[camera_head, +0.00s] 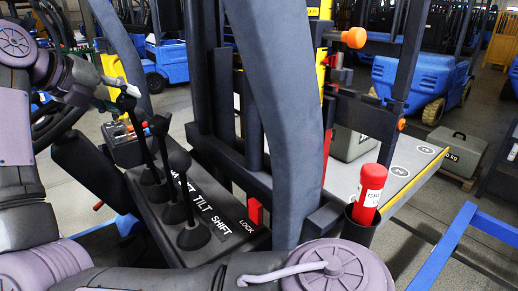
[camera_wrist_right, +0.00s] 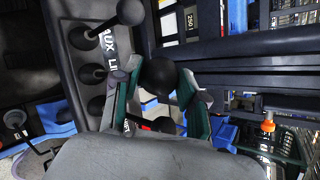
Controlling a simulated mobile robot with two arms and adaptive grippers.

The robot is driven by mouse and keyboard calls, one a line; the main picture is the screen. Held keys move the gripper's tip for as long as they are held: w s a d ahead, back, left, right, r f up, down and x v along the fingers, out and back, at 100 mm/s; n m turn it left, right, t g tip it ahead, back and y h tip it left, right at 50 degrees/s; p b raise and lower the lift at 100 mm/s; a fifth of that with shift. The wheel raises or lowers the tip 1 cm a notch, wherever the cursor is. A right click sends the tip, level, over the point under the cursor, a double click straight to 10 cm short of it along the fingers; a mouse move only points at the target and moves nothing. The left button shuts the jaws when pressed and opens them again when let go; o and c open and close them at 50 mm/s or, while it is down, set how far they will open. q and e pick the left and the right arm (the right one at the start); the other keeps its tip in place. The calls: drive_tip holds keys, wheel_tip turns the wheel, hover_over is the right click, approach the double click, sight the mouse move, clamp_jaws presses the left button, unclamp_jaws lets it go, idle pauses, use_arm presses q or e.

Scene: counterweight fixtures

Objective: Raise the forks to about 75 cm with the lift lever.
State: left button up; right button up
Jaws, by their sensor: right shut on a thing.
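My right gripper (camera_head: 122,92) is at the far left of the lever console in the head view. In the wrist view its teal fingers (camera_wrist_right: 160,92) stand on both sides of a round black knob, that of the lift lever (camera_wrist_right: 158,76), and are shut on it. The same knob shows in the head view (camera_head: 126,102). The lever console (camera_head: 228,240) carries several black levers, with TILT and SHIFT labels readable; AUX and part of LIFT read in the wrist view. The dark mast (camera_head: 260,120) stands behind the console. The forks cannot be made out clearly. My left gripper is not in view.
A red LOCK handle (camera_head: 255,212) sits at the console's right end. A red canister (camera_head: 370,190) stands in a dark holder. An orange knob (camera_head: 353,38) juts from the mast. Ungripped lever knobs (camera_head: 179,160) stand close by.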

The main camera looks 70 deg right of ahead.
idle(0.5)
drive_tip(key=d, duration=0.1)
drive_tip(key=s+d, duration=0.1)
drive_tip(key=shift+s+d+r+b, duration=0.1)
drive_tip(key=shift+s+d+b, duration=0.2)
drive_tip(key=shift+d, duration=0.1)
drive_tip(key=o, duration=0.9)
